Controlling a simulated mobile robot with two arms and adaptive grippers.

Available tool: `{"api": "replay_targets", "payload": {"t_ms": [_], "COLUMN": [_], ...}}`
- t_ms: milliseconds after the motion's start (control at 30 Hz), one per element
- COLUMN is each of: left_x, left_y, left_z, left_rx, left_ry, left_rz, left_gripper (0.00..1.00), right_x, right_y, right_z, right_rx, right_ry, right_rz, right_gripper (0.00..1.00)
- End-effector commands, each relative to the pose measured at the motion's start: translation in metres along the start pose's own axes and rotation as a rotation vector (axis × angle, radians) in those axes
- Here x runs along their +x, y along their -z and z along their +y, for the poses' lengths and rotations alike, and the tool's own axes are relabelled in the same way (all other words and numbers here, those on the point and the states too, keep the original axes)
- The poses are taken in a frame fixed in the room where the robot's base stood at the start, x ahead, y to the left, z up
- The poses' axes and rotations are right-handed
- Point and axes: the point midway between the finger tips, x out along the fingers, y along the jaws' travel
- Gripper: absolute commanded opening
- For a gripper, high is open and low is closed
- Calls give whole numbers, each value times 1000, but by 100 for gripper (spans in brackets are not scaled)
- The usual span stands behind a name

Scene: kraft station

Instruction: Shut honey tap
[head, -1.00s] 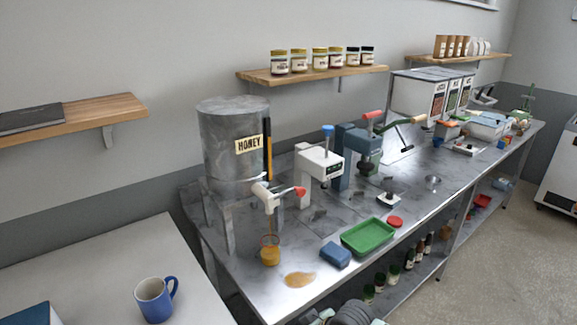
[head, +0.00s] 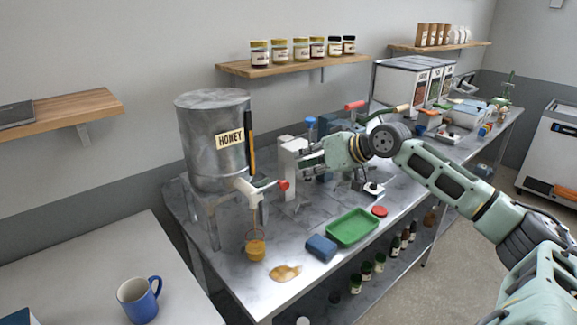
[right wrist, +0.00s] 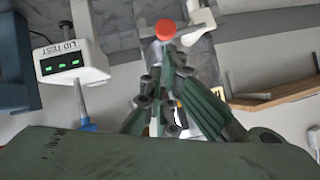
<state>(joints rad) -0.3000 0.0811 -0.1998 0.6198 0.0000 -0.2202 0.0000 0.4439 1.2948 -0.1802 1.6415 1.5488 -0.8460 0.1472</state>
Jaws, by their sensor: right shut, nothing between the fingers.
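The honey tank (head: 214,150) stands on legs on the metal bench. Its pale tap (head: 247,188) has a red-ended handle (head: 283,185) that points out to the right. A thin amber strand hangs from the tap down to a jar of honey (head: 256,250) below. My right gripper (head: 303,160) is shut and empty, above and a little right of the red handle end, apart from it. In the right wrist view the red handle end (right wrist: 166,30) shows just beyond my closed fingers (right wrist: 160,95). My left gripper is not in view.
A honey puddle (head: 285,273), a blue sponge-like block (head: 321,248) and a green tray (head: 352,228) lie in front. The lid tester (right wrist: 72,62) stands close beside my right gripper. A blue mug (head: 139,300) stands on the left table.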

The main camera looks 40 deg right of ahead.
Motion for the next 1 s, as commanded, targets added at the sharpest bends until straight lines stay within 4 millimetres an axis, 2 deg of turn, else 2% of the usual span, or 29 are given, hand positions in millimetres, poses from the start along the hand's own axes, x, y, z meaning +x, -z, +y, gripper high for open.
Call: {"api": "replay_targets", "payload": {"t_ms": [33, 100, 233, 367, 800, 1000], "left_x": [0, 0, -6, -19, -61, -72], "left_y": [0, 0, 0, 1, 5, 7], "left_z": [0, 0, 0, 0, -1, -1], "left_rx": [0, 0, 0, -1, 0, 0], "left_ry": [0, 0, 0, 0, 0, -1], "left_rz": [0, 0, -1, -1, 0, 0], "left_gripper": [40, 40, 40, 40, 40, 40], "right_x": [-12, -21, -22, -7, 76, 67], "right_y": [19, 33, 44, 47, 51, 25], "right_z": [5, 7, 8, 6, 5, 7], "right_rx": [18, 37, 51, 51, 49, 45], "right_ry": [-4, -2, 3, 5, 3, -2], "right_rz": [33, 61, 79, 78, 74, 68], "right_gripper": [0, 0, 0, 0, 0, 0]}}
